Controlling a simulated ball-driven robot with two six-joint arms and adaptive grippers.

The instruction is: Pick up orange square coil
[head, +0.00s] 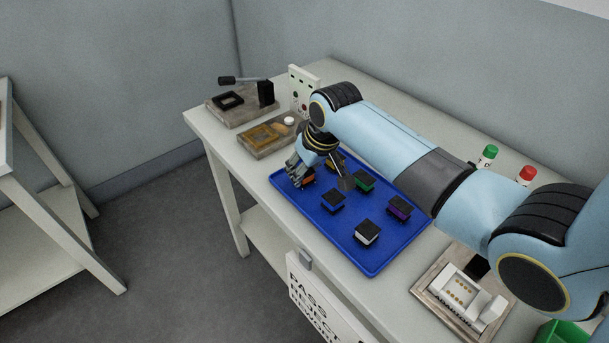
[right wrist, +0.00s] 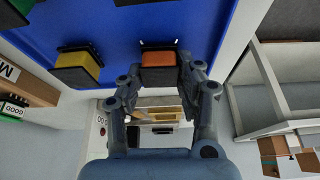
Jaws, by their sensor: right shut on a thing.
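The orange square coil (head: 309,182) has a black top and is at the left end of the blue tray (head: 372,270). My right gripper (head: 302,175) reaches down over it and partly hides it. In the right wrist view the orange coil (right wrist: 159,60) sits between the two fingers of my right gripper (right wrist: 161,78), which are shut on its sides. I cannot tell whether the coil touches the tray or is just above it. My left gripper is not in view.
Yellow (head: 337,160), blue (head: 332,203), green (head: 363,181), purple (head: 399,208) and white (head: 367,234) coils stand close by on the tray. A fixture with a yellowish frame (head: 268,134) lies beyond the tray's left end. Green (head: 487,155) and red (head: 526,175) capped items stand behind.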

